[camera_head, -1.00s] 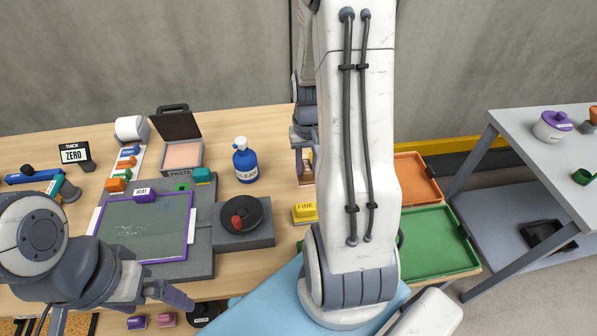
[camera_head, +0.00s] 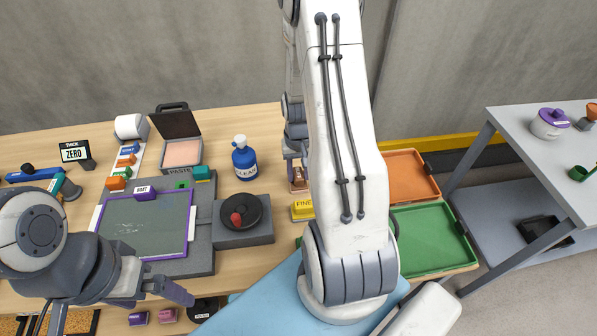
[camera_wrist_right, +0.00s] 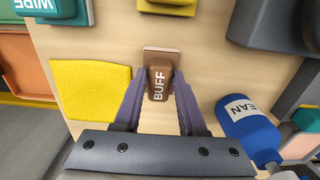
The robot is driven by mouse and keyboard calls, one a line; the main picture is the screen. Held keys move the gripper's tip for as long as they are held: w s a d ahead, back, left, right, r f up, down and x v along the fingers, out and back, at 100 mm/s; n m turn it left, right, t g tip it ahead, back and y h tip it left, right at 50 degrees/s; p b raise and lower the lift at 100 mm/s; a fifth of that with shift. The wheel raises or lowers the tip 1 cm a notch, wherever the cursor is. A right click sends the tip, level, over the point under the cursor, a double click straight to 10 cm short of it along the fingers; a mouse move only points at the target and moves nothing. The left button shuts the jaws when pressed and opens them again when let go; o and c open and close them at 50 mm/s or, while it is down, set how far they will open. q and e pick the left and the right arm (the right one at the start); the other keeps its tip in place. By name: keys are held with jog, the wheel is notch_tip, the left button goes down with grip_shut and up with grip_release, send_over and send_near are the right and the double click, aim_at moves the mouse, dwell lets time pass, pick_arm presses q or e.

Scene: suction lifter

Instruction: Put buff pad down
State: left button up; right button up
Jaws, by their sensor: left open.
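The brown buff pad (camera_wrist_right: 158,82), with a BUFF label on its handle and a pale base, shows upright in the right wrist view. My right gripper (camera_wrist_right: 160,76) has its fingers against both sides of the handle. In the head view, the buff pad (camera_head: 298,179) shows only partly, beside my right arm, which hides much of it. I cannot tell whether its base touches the wooden table (camera_head: 262,130). My left gripper (camera_head: 165,292) is open and empty near the table's front edge.
A yellow FINE pad (camera_head: 302,210) and a blue CLEAN bottle (camera_head: 244,160) stand near the buff pad. A yellow cloth (camera_wrist_right: 90,88) lies beside it in the wrist view. A dark round plate (camera_head: 240,212) is further left. Orange (camera_head: 412,178) and green (camera_head: 435,240) trays are right.

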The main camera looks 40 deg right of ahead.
aim_at(298, 175)
jog(key=shift+o, duration=0.9)
notch_tip(298, 175, up, 12)
jog(key=r+b, duration=0.1)
jog(key=s+a+r+n, duration=0.25)
jog(key=a+n, duration=0.35)
jog(key=a, duration=1.3)
jog(key=s+a+r+n+y, duration=0.1)
jog(key=s+a+r+n, duration=0.1)
jog(key=s+a+n, duration=0.5)
jog(key=s+a, duration=0.4)
jog(key=s, duration=0.2)
jog(key=shift+s+a+r+n, duration=0.15)
jog(key=shift+a+r+n, duration=0.15)
jog(key=shift+r+n, duration=0.1)
